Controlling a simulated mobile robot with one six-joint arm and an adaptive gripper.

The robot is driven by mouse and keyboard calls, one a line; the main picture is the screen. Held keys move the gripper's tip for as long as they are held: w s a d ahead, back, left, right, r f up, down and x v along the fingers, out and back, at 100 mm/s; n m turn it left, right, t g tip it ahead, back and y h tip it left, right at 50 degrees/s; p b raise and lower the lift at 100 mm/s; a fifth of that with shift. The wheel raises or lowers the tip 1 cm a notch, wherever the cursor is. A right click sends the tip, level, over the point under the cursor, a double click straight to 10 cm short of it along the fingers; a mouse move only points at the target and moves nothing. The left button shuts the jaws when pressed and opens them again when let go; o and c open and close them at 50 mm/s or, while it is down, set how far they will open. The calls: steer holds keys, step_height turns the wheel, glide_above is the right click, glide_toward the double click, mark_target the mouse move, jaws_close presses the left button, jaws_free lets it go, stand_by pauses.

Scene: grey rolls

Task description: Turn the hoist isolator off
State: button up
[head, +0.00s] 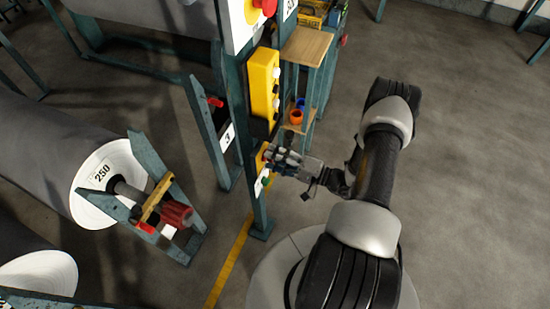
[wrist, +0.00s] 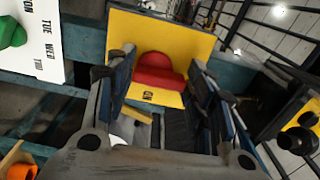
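The hoist isolator shows in the wrist view as a yellow plate (wrist: 200,40) with a red handle (wrist: 157,72). The word ON is printed beside the handle. In the head view its yellow plate (head: 261,154) is on a teal post, mostly hidden by my gripper (head: 272,154). In the wrist view my gripper (wrist: 162,74) is open, with one finger on each side of the red handle. I cannot tell whether either finger touches it.
A white day-name panel with a green knob (wrist: 12,33) is beside the isolator. A yellow push-button box (head: 263,85) is above it on the post. A wooden shelf holds an orange cup (head: 296,117). Large grey rolls (head: 60,145) lie at left. Floor at right is clear.

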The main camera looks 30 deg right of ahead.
steer(key=o, duration=0.3)
steer(key=v, duration=1.2)
stand_by(0.5)
